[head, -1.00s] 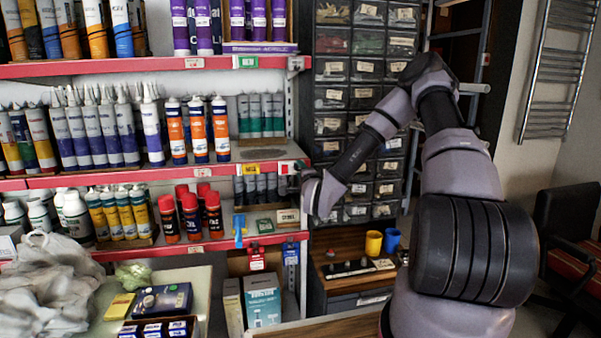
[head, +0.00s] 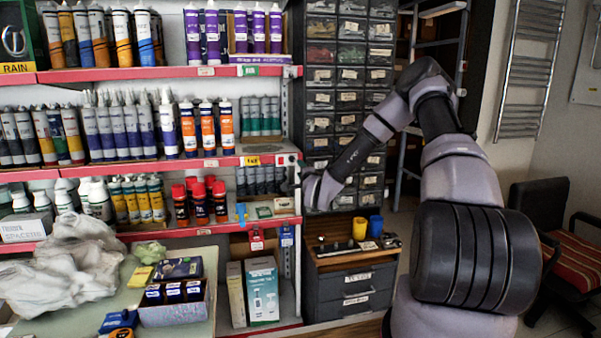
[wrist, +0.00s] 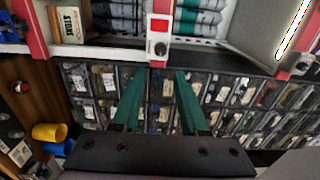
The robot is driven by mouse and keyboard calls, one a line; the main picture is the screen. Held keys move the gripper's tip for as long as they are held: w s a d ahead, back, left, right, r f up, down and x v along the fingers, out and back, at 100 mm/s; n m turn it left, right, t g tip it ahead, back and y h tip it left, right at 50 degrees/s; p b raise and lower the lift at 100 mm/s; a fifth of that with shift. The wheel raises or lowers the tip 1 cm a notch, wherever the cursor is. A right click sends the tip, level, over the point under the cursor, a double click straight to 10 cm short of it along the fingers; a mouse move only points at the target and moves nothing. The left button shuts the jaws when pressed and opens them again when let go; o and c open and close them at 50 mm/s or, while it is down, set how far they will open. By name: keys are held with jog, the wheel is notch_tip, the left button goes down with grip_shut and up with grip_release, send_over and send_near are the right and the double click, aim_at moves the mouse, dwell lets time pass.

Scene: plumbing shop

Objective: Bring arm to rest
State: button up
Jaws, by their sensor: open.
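My gripper (wrist: 154,82) shows its two green fingers apart with nothing between them in the wrist view. Past the fingertips are a shelf edge and a wall of small clear drawers (wrist: 215,88). In the head view my arm rises at the right, bends at the top and comes down left, with its end in front of the drawer cabinet (head: 349,100) near the end of the red-edged shelves (head: 225,163). The fingers are hard to make out there. I cannot tell whether they touch the shelf.
A table at lower left holds a plastic bag (head: 65,262) and a box of small packs (head: 172,311). Yellow (head: 360,228) and blue (head: 376,225) cups stand on a low drawer unit (head: 348,287). A chair (head: 565,235) stands at right, with some clear floor around it.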

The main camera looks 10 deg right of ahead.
dwell(0.3)
jog(key=s+r+n+g, duration=0.7)
jog(key=s+r+n, duration=0.4)
jog(key=s+r, duration=0.65)
jog(key=s+d+r+n+g, duration=0.1)
jog(key=s+r+g, duration=0.1)
jog(key=s, duration=1.1)
jog(key=s+d+r+n+g+y, duration=0.1)
jog(key=s+r, duration=0.3)
jog(key=s, duration=0.9)
jog(key=shift+d+r+n+g+y, duration=0.2)
jog(key=shift+n+g+y, duration=0.1)
jog(key=shift+g, duration=0.1)
jog(key=shift+s, duration=0.15)
